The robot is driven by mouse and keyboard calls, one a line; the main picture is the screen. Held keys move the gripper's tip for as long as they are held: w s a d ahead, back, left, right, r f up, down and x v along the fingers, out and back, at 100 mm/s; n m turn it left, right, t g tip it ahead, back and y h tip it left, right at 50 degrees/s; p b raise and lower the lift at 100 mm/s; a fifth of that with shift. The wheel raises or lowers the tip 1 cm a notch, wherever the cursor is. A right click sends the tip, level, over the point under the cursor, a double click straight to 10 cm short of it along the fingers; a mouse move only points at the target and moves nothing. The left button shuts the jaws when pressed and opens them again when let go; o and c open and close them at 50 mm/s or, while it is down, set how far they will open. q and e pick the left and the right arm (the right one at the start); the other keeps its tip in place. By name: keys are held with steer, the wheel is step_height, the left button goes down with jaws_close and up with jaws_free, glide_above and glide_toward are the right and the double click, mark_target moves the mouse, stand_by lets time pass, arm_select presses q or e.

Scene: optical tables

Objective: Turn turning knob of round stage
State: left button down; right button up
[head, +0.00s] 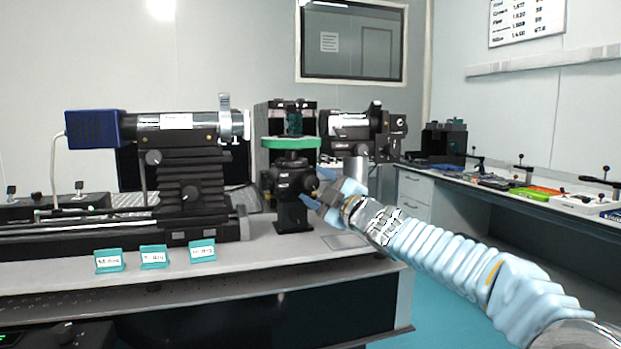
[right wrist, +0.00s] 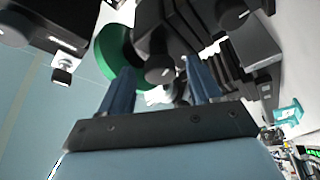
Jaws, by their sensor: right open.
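The round stage is a black post-mounted unit with a green ring (head: 291,143) around its top, near the middle of the optical table. Its turning knob (head: 309,183) sticks out at the right side of the black body. My right gripper (head: 316,188) is open and empty, with its fingers at the right of the stage. In the right wrist view, the two blue fingers (right wrist: 156,64) stand apart, and a black knob (right wrist: 158,71) shows between them, beside the green ring (right wrist: 118,52). I cannot tell whether the fingers touch the knob. My left gripper is not in view.
A black bellows-like mount with a blue-ended cylinder (head: 180,128) stands at left. Another dark instrument (head: 350,135) is behind the stage. Small teal label stands (head: 154,257) sit on the front of the table (head: 230,278). A side bench (head: 480,182) holds loose items at right.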

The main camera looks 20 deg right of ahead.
steer(key=shift+p+x, duration=0.3)
steer(key=shift+x, duration=1.1)
steer(key=c, duration=1)
steer(key=shift+f+m+b, duration=0.25)
steer(key=shift+m+b, duration=0.15)
steer(key=shift+b, duration=0.25)
steer(key=shift+m, duration=0.3)
steer(key=shift+r, duration=0.2)
steer(key=o, duration=1)
steer(key=shift+s, duration=0.1)
